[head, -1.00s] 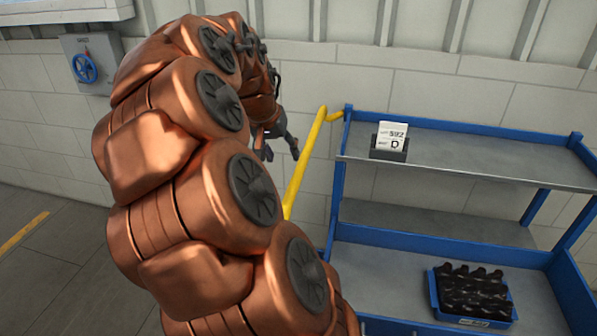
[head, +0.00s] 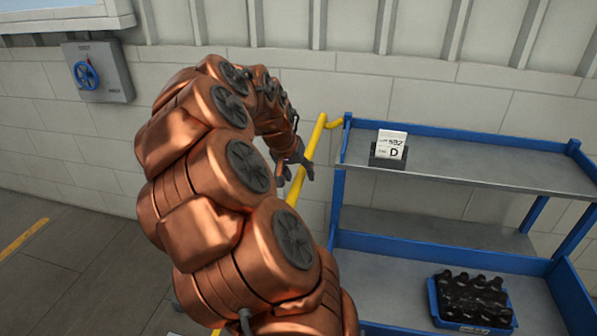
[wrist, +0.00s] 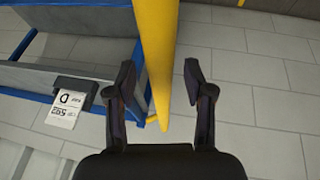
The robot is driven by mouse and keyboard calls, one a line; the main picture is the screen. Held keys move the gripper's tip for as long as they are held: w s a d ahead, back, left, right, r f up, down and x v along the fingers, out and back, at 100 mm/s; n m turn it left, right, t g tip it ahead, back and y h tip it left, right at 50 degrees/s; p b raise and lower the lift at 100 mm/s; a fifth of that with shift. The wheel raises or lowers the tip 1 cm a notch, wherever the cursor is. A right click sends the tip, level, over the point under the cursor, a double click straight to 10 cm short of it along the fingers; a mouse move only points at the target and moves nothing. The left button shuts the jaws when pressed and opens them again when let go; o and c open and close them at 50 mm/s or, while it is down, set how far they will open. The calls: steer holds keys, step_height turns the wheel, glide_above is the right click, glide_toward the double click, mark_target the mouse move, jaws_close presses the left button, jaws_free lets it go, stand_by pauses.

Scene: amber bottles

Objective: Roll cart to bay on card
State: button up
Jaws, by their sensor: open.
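The blue cart (head: 440,136) stands against the wall at the right of the head view, with grey shelves and a yellow push handle (head: 318,140) on its left end. A white card (head: 392,142) in a dark holder stands on its top shelf and reads 592 and D. The card also shows upside down in the wrist view (wrist: 63,108). My gripper (head: 305,172) is at the handle. In the wrist view its open fingers (wrist: 160,78) have the yellow bar (wrist: 158,45) between them, closer to the left finger. I cannot tell whether either finger touches it.
A blue crate of dark bottles (head: 433,300) sits on the cart's lower shelf at right. A grey wall box with a blue wheel (head: 87,74) hangs at left. Floor with a yellow line (head: 24,236) is clear at left.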

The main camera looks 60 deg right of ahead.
steer(key=shift+f, duration=0.15)
jaws_close()
stand_by(0.4)
